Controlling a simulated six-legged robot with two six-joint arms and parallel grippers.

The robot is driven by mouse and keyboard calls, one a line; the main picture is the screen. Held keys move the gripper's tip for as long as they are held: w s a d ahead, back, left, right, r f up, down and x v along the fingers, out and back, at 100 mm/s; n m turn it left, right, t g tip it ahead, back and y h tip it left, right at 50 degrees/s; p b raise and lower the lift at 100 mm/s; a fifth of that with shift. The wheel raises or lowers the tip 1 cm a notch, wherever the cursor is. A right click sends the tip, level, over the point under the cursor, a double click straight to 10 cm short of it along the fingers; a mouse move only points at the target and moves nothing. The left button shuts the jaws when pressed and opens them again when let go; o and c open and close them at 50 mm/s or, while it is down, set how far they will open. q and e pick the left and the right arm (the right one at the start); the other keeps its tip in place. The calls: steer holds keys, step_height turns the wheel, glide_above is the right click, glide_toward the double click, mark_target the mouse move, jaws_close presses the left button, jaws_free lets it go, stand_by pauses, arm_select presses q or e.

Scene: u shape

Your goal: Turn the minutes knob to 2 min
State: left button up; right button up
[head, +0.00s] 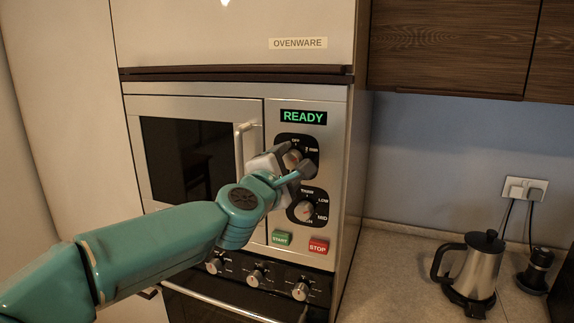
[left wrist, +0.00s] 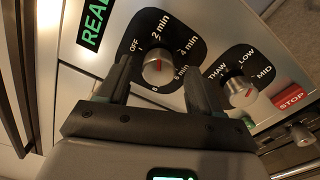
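The minutes knob (left wrist: 160,68) is a round silver knob with a red mark, on a black dial plate labelled OFF, 2 min, 4 min and more. In the left wrist view the red mark runs roughly up and down the picture; I cannot tell its exact setting. My left gripper (left wrist: 160,85) is open, its two dark fingers apart on either side of the knob's near part. Contact with the knob cannot be made out. In the head view the left gripper (head: 285,163) partly covers the minutes knob (head: 292,158). My right gripper is not in view.
The display (head: 303,117) reads READY. Below the minutes dial is the power knob (head: 306,210), with the green START button (head: 281,238) and red STOP button (head: 318,246) under it. The microwave door handle (head: 240,147) stands left of the gripper. A kettle (head: 474,270) stands on the right counter.

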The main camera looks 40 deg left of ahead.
arm_select(q)
steer(key=v, duration=1.6)
steer(key=shift+p, duration=0.4)
steer(key=shift+s, duration=0.25)
